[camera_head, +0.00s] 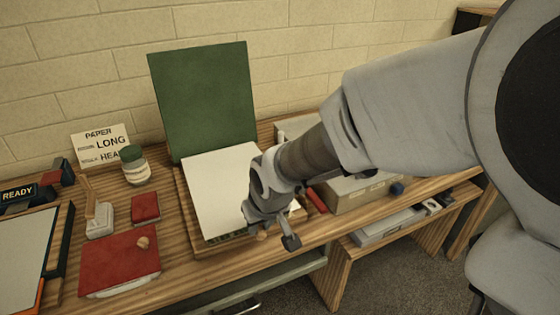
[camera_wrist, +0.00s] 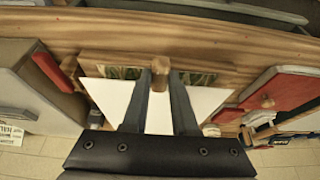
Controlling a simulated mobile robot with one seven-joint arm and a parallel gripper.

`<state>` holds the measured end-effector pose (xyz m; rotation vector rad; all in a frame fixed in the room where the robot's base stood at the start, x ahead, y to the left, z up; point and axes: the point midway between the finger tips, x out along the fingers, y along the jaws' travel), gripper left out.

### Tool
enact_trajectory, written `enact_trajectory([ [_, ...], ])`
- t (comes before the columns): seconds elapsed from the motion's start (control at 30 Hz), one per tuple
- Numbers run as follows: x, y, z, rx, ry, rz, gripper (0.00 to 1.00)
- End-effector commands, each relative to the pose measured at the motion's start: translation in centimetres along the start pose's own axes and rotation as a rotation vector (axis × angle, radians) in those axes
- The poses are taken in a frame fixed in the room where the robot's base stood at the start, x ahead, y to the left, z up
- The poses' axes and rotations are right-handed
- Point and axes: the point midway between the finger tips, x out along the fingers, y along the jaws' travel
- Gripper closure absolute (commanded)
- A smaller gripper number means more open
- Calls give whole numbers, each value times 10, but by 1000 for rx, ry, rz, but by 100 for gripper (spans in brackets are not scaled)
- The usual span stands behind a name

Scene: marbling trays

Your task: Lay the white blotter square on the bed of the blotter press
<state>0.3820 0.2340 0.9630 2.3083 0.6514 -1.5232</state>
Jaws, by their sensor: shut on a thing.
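The white blotter square (camera_head: 215,190) is over the bed of the blotter press (camera_head: 190,215), a wooden base with a green board (camera_head: 205,100) standing upright behind it. The square also shows in the wrist view (camera_wrist: 110,95), with a green patterned strip (camera_wrist: 122,72) showing along the bed's front edge. My gripper (camera_wrist: 160,80) is shut on a small wooden knob (camera_wrist: 160,66) at the square's front edge. I cannot tell whether the square rests flat or is slightly above the bed. My arm hides its right part in the head view.
A red slab with a wooden knob (camera_head: 120,262), a small red block (camera_head: 145,208) and a jar (camera_head: 134,168) stand left of the press. A tan box (camera_head: 350,190) is close on the right. A paper sign (camera_head: 100,148) leans at the wall.

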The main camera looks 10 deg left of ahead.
Motion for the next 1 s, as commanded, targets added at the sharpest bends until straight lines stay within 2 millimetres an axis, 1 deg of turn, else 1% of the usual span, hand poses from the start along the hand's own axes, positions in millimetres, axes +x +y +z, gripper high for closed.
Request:
enact_trajectory([
  [0.03, 6, 0, 3, 0, 0, 0, 100],
  [0.1, 11, 0, 5, 0, 0, 0, 100],
  [0.5, 34, 0, 15, 0, 0, 0, 100],
  [0.9, 37, 0, 16, 0, 0, 0, 100],
  [0.93, 37, 0, 16, 0, 0, 0, 72],
  [1.0, 37, 0, 16, 0, 0, 0, 60],
])
